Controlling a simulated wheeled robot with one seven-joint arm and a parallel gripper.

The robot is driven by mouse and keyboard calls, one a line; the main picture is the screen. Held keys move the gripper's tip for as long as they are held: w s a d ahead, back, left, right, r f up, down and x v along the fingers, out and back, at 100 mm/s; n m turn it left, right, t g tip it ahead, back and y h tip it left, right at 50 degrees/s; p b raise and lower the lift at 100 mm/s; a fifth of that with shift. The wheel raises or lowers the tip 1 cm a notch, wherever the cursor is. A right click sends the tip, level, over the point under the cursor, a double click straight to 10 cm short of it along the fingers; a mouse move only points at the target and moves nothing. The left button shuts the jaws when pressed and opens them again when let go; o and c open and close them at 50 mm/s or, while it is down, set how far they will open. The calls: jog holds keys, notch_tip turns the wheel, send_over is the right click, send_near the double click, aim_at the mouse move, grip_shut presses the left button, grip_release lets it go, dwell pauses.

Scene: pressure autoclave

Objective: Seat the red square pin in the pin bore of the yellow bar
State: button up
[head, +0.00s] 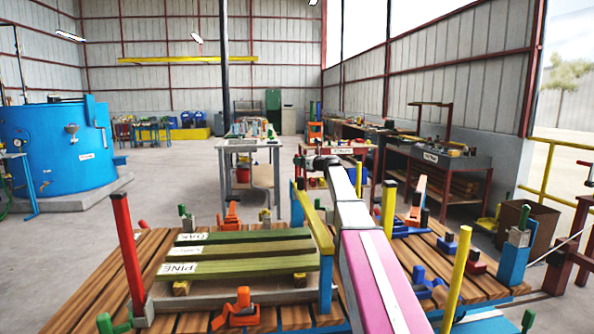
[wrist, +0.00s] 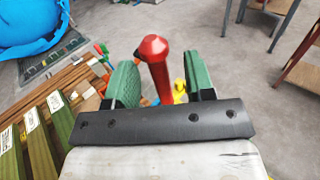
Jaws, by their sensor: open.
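The yellow bar (head: 316,222) lies across two blue posts at the right end of the slatted boards in the head view. My gripper (head: 312,165) is at the far end of my arm, near and above the bar's far end. In the wrist view my gripper (wrist: 160,82) has its green fingers apart. The red pin (wrist: 154,62), with a pointed head, stands between them, with a gap visible on its right side. The pin's lower end is hidden behind the gripper, so I cannot tell what it sits in. The bar's pin bore is not visible.
A red post (head: 128,250) stands at the table's left, and yellow posts (head: 455,275) stand at the right. Green boards (head: 240,250) lie beside the bar. Orange clamps (head: 237,310) and blue clamps (head: 430,285) sit on the table. A blue autoclave (head: 55,145) stands behind left.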

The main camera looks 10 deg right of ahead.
jog(key=x, duration=0.4)
grip_shut()
jog(key=s+a+r, duration=0.6)
jog(key=a+r, duration=0.4)
jog(key=r, duration=0.1)
jog(key=w+d+f+n+g+y, duration=0.2)
jog(key=d+n+g, duration=0.2)
jog(key=g, duration=0.2)
jog(key=w+d+f+n+g+y, duration=0.2)
jog(key=d+n+g+y, duration=0.1)
jog(key=d+n+g, duration=0.2)
jog(key=shift+w+d+g, duration=0.15)
jog(key=shift+w+g, duration=0.15)
jog(key=shift+g, duration=0.6)
